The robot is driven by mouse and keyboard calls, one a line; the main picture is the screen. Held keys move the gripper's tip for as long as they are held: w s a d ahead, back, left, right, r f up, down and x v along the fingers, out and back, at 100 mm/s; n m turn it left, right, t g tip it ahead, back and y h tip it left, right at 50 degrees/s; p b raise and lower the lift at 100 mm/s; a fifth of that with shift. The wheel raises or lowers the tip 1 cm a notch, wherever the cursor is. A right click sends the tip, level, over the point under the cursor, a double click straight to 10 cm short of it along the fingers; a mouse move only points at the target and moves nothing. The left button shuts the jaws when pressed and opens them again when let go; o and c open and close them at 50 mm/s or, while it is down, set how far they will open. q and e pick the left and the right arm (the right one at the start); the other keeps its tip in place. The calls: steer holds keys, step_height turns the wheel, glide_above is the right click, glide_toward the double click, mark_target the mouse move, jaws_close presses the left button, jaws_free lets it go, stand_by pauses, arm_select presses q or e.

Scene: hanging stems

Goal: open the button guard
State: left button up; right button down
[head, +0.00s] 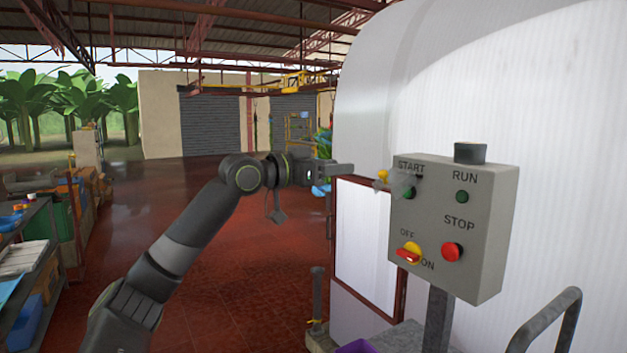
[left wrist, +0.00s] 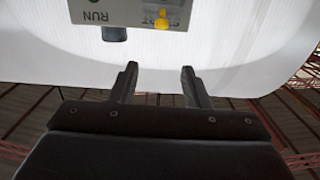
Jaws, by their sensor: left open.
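The grey control box (head: 440,225) stands on a post at the right in the head view. Its button guard (head: 397,184) is a small clear cover with a yellow tab (head: 382,176), in front of the green START button (head: 410,194). The guard appears down over the button. My left gripper (head: 345,169) is open and empty, to the left of the tab and apart from it. In the left wrist view the open fingers (left wrist: 159,73) point toward the yellow tab (left wrist: 160,21), with a gap between. The box is upside down there. My right gripper is not in view.
The box also carries a green RUN button (head: 462,197), a red STOP button (head: 452,252) and a red and yellow OFF/ON switch (head: 409,253). A white curved housing (head: 480,80) stands close behind it. A dark handrail (head: 548,318) is at the lower right.

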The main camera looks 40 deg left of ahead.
arm_select(q)
steer(key=shift+b+v, duration=1.2)
steer(key=shift+v, duration=1.15)
